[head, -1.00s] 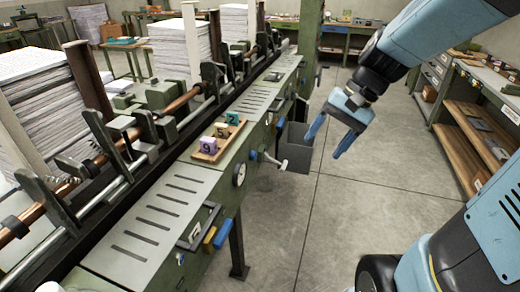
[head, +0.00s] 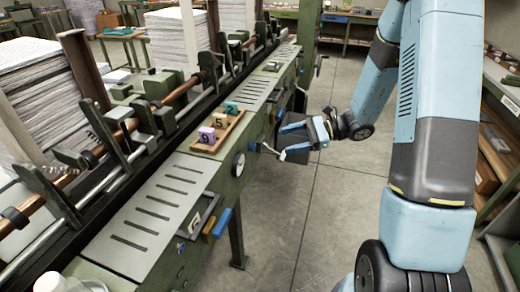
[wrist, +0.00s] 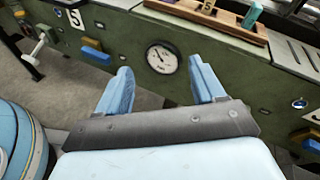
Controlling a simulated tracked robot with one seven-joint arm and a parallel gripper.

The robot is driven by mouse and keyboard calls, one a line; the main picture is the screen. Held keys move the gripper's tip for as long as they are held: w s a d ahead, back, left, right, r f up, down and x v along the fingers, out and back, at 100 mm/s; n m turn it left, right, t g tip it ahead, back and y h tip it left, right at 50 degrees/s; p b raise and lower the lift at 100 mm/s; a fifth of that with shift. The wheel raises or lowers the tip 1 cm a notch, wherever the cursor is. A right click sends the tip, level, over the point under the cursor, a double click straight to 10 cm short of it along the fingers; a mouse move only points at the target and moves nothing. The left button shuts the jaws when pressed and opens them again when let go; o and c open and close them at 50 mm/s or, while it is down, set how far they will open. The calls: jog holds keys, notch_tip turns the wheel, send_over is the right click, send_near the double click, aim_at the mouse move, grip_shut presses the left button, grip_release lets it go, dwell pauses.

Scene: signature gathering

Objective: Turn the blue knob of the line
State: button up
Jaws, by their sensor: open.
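The green machine line (head: 190,272) runs along the left of the head view. A small round blue knob (wrist: 299,103) in a pale ring sits on its side panel, right of the dial in the wrist view. I cannot tell which blue part is the task's knob, since a blue handle (head: 222,222) and another blue part (head: 279,113) also show in the head view. My gripper (head: 282,142) is open and empty beside the machine's side, pointing left. In the wrist view its blue fingers frame the dial (wrist: 162,57), apart from the round knob.
A pale crank handle (head: 294,149) juts out close to my fingers in the head view. A wooden tray (head: 214,148) with numbered blocks lies on the machine top. The concrete floor (head: 320,215) is clear.

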aim_at(252, 147)
jog(key=w+d+f+m+t+y, duration=0.1)
jog(key=w+f+m+t, duration=0.25)
jog(key=f, duration=0.25)
jog(key=w+d+f+m+t+y, duration=0.1)
jog(key=w+d+f+m+t, duration=0.15)
jog(key=f+m, duration=0.3)
jog(key=w+a+n, duration=0.1)
jog(key=w+a, duration=0.4)
jog(key=a, duration=0.8)
jog(key=shift+w+a+f+t, duration=0.2)
jog(key=shift+a+f+t, duration=0.05)
jog(key=shift+f+t, duration=0.2)
jog(key=shift+c, duration=0.2)
